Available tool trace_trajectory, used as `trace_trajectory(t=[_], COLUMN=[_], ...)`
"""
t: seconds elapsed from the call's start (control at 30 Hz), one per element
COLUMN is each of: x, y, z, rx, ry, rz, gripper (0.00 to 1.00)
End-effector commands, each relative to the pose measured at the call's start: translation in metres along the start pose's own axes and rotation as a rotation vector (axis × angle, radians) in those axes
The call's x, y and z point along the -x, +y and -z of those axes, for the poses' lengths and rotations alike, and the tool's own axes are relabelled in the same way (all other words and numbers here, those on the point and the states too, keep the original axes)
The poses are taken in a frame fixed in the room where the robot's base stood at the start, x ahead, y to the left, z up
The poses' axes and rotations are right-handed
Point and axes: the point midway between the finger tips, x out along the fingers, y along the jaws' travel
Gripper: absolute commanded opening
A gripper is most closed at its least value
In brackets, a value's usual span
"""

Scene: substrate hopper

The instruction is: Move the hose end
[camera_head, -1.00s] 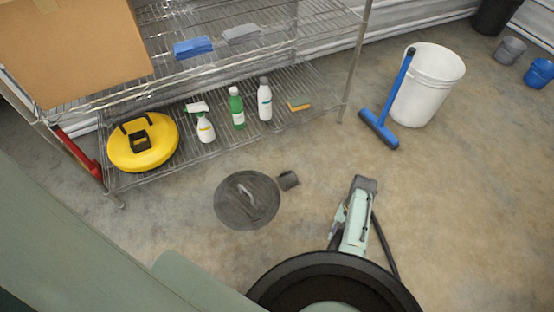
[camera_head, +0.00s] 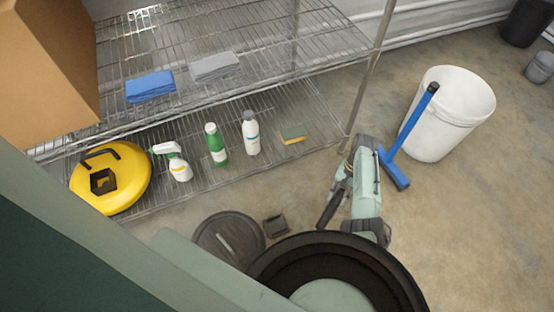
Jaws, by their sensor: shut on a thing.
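My gripper (camera_head: 339,190) hangs from my pale green arm, right of centre and above the floor. It is small and partly hidden by my wrist. It is shut on a dark tube-like piece, which looks like the hose end (camera_head: 328,210). This piece slants down and left from the fingers. The rest of the hose cannot be made out, and my round black base edge covers the floor below it.
A round dark lid (camera_head: 228,240) and a small dark grey block-like object (camera_head: 275,226) lie on the floor at left. A wire shelf (camera_head: 320,118) holds bottles and a yellow container (camera_head: 112,178). A white bucket (camera_head: 448,115) and blue squeegee (camera_head: 410,135) stand at right.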

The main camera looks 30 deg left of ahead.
Motion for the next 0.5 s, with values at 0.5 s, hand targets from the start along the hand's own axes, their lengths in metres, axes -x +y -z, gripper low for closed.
trace_trajectory(t=[0.5], x=[0.006], y=[-0.094], z=[0.010], rx=[-0.173], ry=[0.000], rz=[0.074], gripper=[0.00])
